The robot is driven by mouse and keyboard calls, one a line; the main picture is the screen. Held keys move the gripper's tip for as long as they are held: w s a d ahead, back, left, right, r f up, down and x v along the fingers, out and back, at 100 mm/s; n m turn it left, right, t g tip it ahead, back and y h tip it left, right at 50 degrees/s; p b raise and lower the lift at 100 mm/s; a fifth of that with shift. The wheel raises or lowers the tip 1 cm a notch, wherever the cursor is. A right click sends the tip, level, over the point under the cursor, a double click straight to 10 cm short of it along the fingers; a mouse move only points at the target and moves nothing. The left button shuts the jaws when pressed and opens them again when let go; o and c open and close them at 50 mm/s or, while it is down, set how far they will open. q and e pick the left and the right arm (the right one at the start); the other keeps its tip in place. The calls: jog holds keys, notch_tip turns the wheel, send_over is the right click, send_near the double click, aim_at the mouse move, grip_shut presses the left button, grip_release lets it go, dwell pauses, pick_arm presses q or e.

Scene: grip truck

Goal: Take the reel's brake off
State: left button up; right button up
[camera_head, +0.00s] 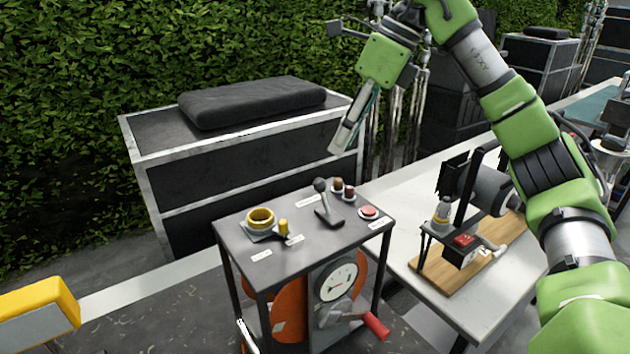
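An orange reel (290,306) sits under the dark top of a control stand (243,237), partly hidden by the stand's front and a round dial (338,281). A lever with a black ball knob (320,186) rises from the top. A handle with a red grip (376,325) sticks out low at the front right. I cannot tell which one is the brake. My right gripper (338,141) hangs above and behind the stand, pointing down and left, apart from everything. It is seen edge-on, and nothing shows in it. My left gripper is out of view.
The stand also carries a yellow ring (260,218), a small yellow knob (283,227) and a red button (369,211). A pale table (403,254) with a camera-like device (463,241) is at right. A black case (160,160) stands behind, by a hedge. A yellow block (42,297) is at left.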

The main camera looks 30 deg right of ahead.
aim_at(321, 182)
jog(key=p+x, duration=0.1)
jog(key=x, duration=0.5)
jog(key=p+x, duration=0.1)
jog(key=x, duration=0.4)
jog(key=shift+w+a+f, duration=0.15)
jog(key=shift+f, duration=0.15)
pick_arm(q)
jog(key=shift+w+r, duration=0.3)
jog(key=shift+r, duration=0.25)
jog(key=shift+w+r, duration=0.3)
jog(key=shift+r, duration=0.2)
pick_arm(e)
grip_shut()
